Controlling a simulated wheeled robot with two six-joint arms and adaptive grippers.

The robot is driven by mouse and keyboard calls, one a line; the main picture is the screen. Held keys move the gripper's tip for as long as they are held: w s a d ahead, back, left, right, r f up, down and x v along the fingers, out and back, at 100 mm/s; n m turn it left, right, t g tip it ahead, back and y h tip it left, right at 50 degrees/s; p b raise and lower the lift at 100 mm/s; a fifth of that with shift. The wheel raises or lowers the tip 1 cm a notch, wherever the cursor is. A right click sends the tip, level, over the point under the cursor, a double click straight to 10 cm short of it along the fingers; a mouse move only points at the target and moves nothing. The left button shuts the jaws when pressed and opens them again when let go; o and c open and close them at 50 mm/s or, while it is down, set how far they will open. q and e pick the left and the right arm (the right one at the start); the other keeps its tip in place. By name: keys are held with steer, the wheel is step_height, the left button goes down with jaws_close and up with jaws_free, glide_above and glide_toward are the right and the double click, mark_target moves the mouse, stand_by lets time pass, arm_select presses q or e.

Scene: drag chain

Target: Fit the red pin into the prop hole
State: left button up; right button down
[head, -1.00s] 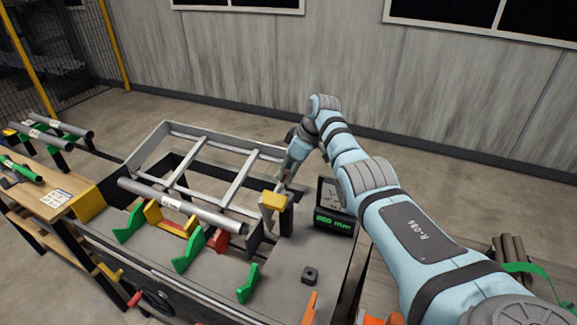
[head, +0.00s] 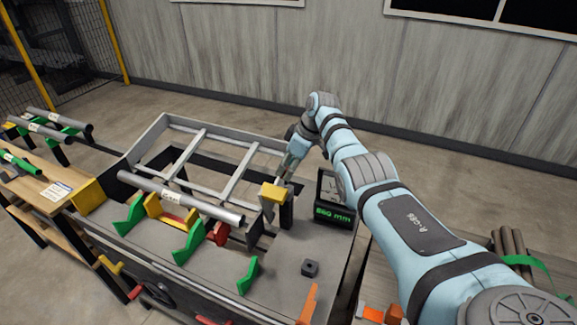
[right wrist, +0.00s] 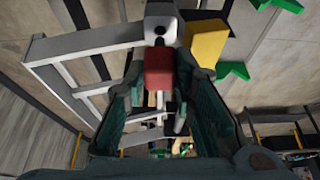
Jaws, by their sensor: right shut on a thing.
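The red pin (right wrist: 158,68) sits between the two dark green fingers of my right gripper (right wrist: 162,82), which are shut on it. Just beyond the pin in the right wrist view is a light grey block with a dark round hole (right wrist: 160,31), which looks like the prop; the pin's end is close below the hole. I cannot tell whether they touch. In the head view my right gripper (head: 286,172) is at the rear right of the frame, behind a yellow block (head: 273,192) on a grey post. The pin is hidden there. My left gripper is not in view.
A grey pipe (head: 150,191) rests across a yellow cradle near green wedge supports (head: 188,243). A display reading 860 mm (head: 333,213) stands right of the gripper. A small dark block (head: 310,268) lies on the bench. A pipe rack stands at left.

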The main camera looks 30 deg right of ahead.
stand_by(0.4)
steer(key=shift+p, duration=0.45)
stand_by(0.3)
steer(key=shift+f+b, duration=1.65)
steer(key=shift+f, duration=0.5)
steer(key=c, duration=1.4)
jaws_free()
steer(key=shift+o, duration=0.8)
steer(key=shift+f, duration=0.15)
